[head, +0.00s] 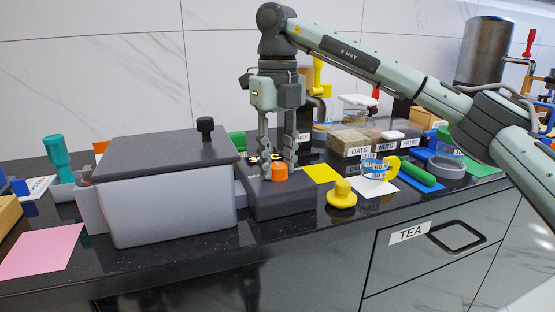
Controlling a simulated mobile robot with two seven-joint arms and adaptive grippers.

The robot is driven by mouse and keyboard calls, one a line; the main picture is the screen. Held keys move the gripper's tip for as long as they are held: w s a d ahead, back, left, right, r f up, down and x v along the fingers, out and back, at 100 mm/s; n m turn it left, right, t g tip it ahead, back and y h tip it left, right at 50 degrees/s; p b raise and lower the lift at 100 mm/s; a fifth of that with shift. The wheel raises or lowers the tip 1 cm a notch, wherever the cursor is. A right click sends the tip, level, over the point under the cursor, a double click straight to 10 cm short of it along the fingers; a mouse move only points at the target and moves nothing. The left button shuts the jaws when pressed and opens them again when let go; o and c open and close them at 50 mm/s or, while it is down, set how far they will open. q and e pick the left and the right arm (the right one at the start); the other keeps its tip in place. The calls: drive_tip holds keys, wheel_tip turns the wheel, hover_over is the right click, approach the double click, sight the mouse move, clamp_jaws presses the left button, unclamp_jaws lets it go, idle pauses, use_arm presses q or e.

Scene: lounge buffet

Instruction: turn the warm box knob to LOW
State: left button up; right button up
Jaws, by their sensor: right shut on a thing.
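The warm box (165,200) is a large grey bin with a dark lid (165,156) and a black lid handle, standing on the dark counter. A low dark control block (290,203) adjoins its right side. An orange knob (280,173) sits on top of the block. My right gripper (278,170) points straight down from above and its fingers are shut on the orange knob. Lettering on the block behind the knob is partly hidden by the fingers, so the knob's setting cannot be read. My left gripper is not in view.
A yellow knobbed piece (342,195) lies just right of the block. A pink sheet (40,251) lies at left. A TEA drawer (440,240) is below the counter.

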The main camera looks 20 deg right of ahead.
sight(278, 165)
idle(0.4)
drive_tip(key=o, duration=1.1)
drive_tip(key=shift+o, duration=0.2)
wheel_tip(278, 165, up, 12)
